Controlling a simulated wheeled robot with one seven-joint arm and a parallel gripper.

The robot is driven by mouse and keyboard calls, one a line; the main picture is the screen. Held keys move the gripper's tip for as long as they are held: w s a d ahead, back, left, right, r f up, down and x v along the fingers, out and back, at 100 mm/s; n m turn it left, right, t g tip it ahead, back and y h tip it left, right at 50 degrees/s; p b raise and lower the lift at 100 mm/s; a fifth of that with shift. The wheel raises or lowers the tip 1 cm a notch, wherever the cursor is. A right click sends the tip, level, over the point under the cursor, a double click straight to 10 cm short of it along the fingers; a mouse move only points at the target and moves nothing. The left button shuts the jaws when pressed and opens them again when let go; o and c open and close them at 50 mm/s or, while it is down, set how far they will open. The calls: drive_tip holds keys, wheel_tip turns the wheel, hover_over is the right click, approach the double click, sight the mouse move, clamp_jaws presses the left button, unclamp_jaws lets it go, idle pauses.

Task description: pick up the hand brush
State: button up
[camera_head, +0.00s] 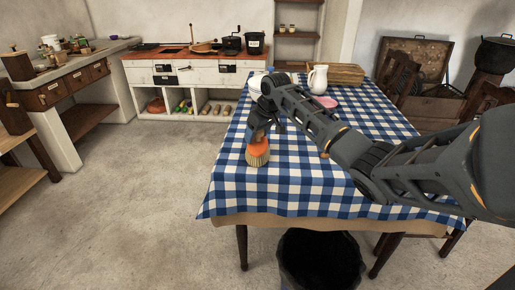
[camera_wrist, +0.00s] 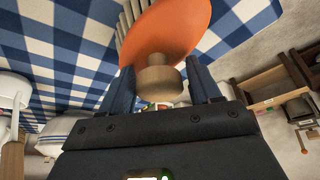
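The hand brush (camera_head: 258,149) has an orange body, pale bristles pointing down and a short wooden handle. In the head view it is upright at the left part of the checked table; any gap below its bristles cannot be told. My gripper (camera_head: 259,131) is right above it and hides its top. In the wrist view the orange body (camera_wrist: 175,28) lies beyond the fingertips, and the round wooden handle end (camera_wrist: 160,82) is between the two fingers of my gripper (camera_wrist: 161,76). The fingers stand apart, with narrow gaps seen beside the handle.
The table (camera_head: 290,183) has a blue and white checked cloth. A white jug (camera_head: 318,79), a pink plate (camera_head: 327,102) and a wooden box (camera_head: 345,74) stand toward its far end. A dark bin (camera_head: 320,262) is at the near edge. The floor to the left is clear.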

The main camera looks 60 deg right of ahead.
drive_tip(key=shift+f, duration=0.1)
clamp_jaws()
idle(0.3)
drive_tip(key=shift+r, duration=0.45)
drive_tip(key=r, duration=0.2)
drive_tip(key=s+r, duration=0.1)
drive_tip(key=shift+d+r, duration=0.2)
drive_tip(key=shift+r, duration=0.2)
drive_tip(key=s+d+r, duration=0.3)
drive_tip(key=s+r, duration=0.3)
drive_tip(key=s, duration=0.4)
drive_tip(key=shift+r+b, duration=0.25)
drive_tip(key=shift+b, duration=0.1)
drive_tip(key=shift+s+d, duration=0.1)
